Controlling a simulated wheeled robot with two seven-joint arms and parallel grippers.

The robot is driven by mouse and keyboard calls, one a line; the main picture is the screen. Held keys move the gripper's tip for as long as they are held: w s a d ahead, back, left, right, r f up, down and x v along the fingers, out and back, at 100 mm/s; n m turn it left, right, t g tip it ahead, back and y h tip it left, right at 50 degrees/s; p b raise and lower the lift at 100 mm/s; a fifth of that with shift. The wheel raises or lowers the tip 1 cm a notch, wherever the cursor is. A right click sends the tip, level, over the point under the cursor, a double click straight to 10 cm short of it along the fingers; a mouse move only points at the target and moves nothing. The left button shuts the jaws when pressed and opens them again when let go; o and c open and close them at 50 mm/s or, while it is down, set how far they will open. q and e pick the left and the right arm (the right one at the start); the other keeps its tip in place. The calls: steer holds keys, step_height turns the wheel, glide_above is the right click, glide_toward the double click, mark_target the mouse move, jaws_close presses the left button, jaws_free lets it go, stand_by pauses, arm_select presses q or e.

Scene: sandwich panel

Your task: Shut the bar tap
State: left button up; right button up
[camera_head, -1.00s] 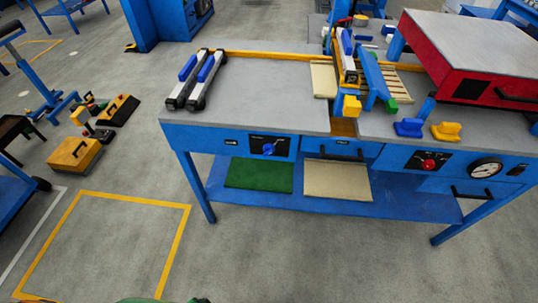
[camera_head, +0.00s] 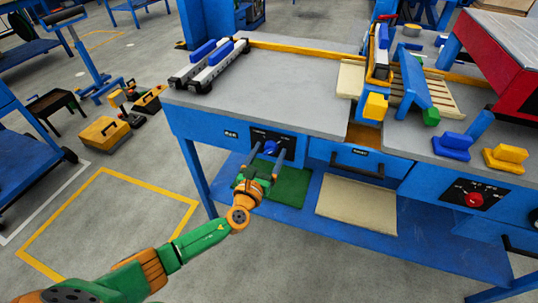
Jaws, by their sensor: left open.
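A blue tap knob (camera_head: 270,147) sits on a black panel (camera_head: 288,143) in the front face of the blue workbench, under its left half. I take it to be the bar tap. My left gripper (camera_head: 267,155) is open, with its two grey fingers reaching up to the panel, one on each side of the knob. Whether the fingers touch the knob cannot be told. The fingers partly cover the panel, and the knob's setting is hard to read. My right gripper is not in view.
A red knob (camera_head: 473,199) sits on another black panel at the right. A drawer with a black handle (camera_head: 344,170) lies between the panels. The grey benchtop (camera_head: 290,95) overhangs the tap. A green mat (camera_head: 290,187) and a beige board (camera_head: 357,204) lie on the lower shelf.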

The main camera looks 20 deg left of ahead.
arm_select(q)
steer(key=shift+a, duration=0.1)
steer(key=shift+c, duration=0.2)
jaws_close()
steer(key=n+b, duration=0.2)
steer(key=n, duration=0.2)
steer(key=shift+s+f, duration=0.1)
steer(key=shift+f, duration=0.05)
steer(key=n+b, duration=0.1)
steer(key=n, duration=0.3)
steer(key=shift+n+b, duration=0.3)
steer(key=n+b, duration=0.1)
steer(key=n, duration=0.8)
steer(key=shift+r, duration=0.2)
steer(key=shift+n, duration=0.3)
